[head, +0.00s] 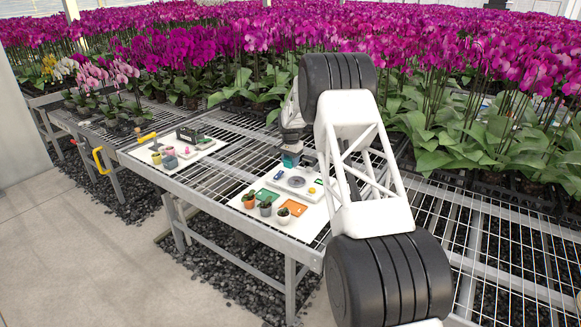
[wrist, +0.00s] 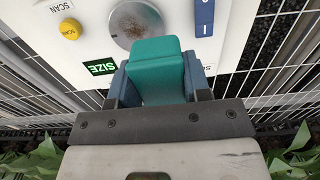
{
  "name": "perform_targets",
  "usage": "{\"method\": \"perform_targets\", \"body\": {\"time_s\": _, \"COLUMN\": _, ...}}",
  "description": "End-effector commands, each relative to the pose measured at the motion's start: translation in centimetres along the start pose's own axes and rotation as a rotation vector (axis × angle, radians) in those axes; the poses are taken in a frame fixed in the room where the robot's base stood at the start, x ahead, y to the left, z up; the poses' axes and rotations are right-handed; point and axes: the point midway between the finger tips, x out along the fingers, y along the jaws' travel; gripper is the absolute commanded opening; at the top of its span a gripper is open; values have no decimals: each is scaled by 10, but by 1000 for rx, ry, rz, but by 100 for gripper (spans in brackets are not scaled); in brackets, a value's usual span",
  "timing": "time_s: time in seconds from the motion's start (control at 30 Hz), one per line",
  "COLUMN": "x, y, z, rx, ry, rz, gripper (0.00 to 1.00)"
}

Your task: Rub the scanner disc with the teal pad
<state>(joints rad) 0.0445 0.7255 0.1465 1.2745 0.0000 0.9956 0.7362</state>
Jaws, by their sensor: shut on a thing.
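The teal pad (wrist: 158,68) is a block clamped between the blue-grey fingers of my gripper (wrist: 157,88), which is shut on it. In the head view my gripper (head: 291,151) holds the pad (head: 290,161) at the far side of the white scanner panel. The scanner disc (wrist: 133,20) is round and grey, with brown specks near its middle; it also shows in the head view (head: 297,182). The pad covers the disc's lower right edge in the wrist view. I cannot tell whether they touch.
Green (head: 268,195) and orange (head: 293,207) trays and small potted plants (head: 265,207) stand nearby. Bare wire mesh bench (head: 225,172) lies to the left. Orchids crowd behind.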

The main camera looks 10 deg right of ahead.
Motion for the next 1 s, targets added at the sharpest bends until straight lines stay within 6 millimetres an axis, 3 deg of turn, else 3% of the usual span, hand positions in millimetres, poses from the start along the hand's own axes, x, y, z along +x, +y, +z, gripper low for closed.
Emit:
{"method": "perform_targets", "body": {"time_s": 0.3, "x": -18, "y": 0, "z": 0, "rx": 0, "ry": 0, "rz": 0, "gripper": 18}}
{"method": "perform_targets", "body": {"time_s": 1.0, "x": -14, "y": 0, "z": 0, "rx": 0, "ry": 0, "rz": 0, "gripper": 18}}
